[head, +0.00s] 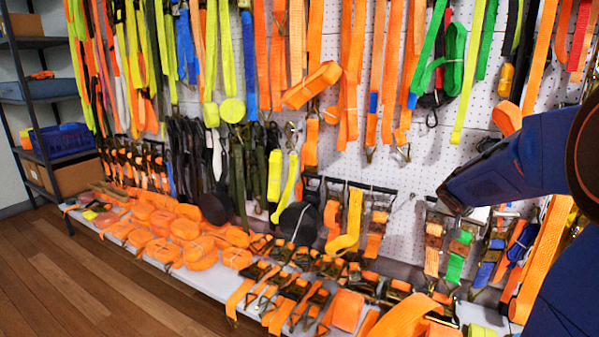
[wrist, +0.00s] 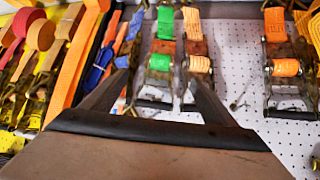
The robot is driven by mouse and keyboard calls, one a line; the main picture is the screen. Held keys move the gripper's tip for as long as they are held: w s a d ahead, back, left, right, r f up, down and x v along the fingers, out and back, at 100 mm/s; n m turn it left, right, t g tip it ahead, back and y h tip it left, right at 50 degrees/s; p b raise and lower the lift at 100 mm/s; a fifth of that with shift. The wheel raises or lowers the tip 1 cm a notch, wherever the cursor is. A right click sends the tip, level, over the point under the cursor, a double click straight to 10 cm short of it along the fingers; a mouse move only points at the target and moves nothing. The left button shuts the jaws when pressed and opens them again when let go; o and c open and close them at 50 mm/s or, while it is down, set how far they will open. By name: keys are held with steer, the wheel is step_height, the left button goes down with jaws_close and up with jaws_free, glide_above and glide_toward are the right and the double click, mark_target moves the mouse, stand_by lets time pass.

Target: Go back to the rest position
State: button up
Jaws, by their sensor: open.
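My gripper (head: 455,205) reaches in from the right in the head view, close to the white pegboard wall. In the wrist view my gripper (wrist: 162,78) has its two dark fingers spread, with nothing between them that it holds. Beyond the fingers hang ratchet buckles with a green strap (wrist: 160,62) and an orange strap (wrist: 199,64). The green strap also shows in the head view (head: 456,262), below the gripper. Whether the fingertips touch any strap cannot be told.
Orange, yellow and green straps hang densely over the pegboard (head: 400,180). A low shelf below carries several orange strap rolls (head: 185,229) and ratchets. A dark rack with a blue crate (head: 62,140) stands at the left. The wooden floor (head: 85,285) is clear at the front left.

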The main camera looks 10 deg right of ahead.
steer(key=s+a+n+g+y, duration=0.1)
steer(key=s+a+n+y, duration=0.5)
steer(key=s+a, duration=2.3)
steer(key=s+n, duration=0.3)
steer(key=shift+s+f+n+y, duration=0.2)
steer(key=shift+f+n+y, duration=0.1)
steer(key=shift+f+y, duration=0.1)
